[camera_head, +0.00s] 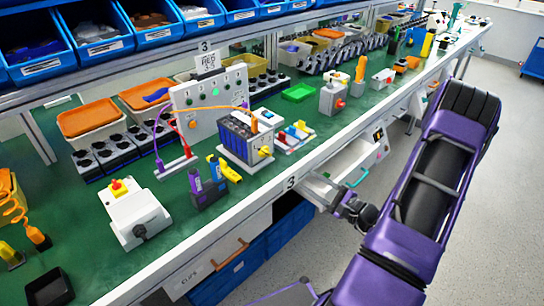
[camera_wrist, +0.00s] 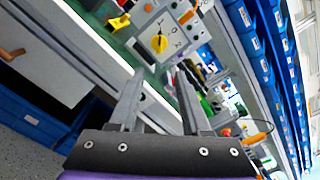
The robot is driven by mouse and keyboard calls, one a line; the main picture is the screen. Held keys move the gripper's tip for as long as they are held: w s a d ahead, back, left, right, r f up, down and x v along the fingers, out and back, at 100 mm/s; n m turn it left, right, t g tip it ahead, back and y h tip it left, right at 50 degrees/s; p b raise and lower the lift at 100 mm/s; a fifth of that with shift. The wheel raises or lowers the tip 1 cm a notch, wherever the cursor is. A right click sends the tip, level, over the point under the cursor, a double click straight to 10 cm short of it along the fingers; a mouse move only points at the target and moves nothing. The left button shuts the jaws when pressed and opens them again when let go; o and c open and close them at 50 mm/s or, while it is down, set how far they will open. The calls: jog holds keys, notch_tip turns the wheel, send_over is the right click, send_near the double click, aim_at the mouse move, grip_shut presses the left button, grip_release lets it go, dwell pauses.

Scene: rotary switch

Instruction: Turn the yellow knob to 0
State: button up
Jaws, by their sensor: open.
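The yellow knob (camera_wrist: 159,43) sits on a light grey panel (camera_wrist: 172,32) with dark marks around it in the wrist view. The mark it points at is too small to read. In the head view a yellow knob (camera_head: 264,152), seemingly the same one, is on the right face of a grey-and-dark box (camera_head: 237,140) on the bench. My gripper (camera_wrist: 158,82) is open, with nothing between its fingers, and apart from the knob. In the head view my gripper (camera_head: 322,190) is beside the bench's front edge, to the right of and lower in the picture than the box.
The green bench (camera_head: 85,262) holds a white box (camera_head: 134,213) with a red-and-yellow button, purple-and-black tools (camera_head: 206,187) and a white panel (camera_head: 208,100) with wires. A drawer (camera_head: 345,160) stands open near my gripper.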

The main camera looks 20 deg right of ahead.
aim_at(269, 155)
jog(key=x, duration=1.6)
jog(key=shift+w+f, duration=0.1)
jog(key=shift+w, duration=0.1)
grip_shut()
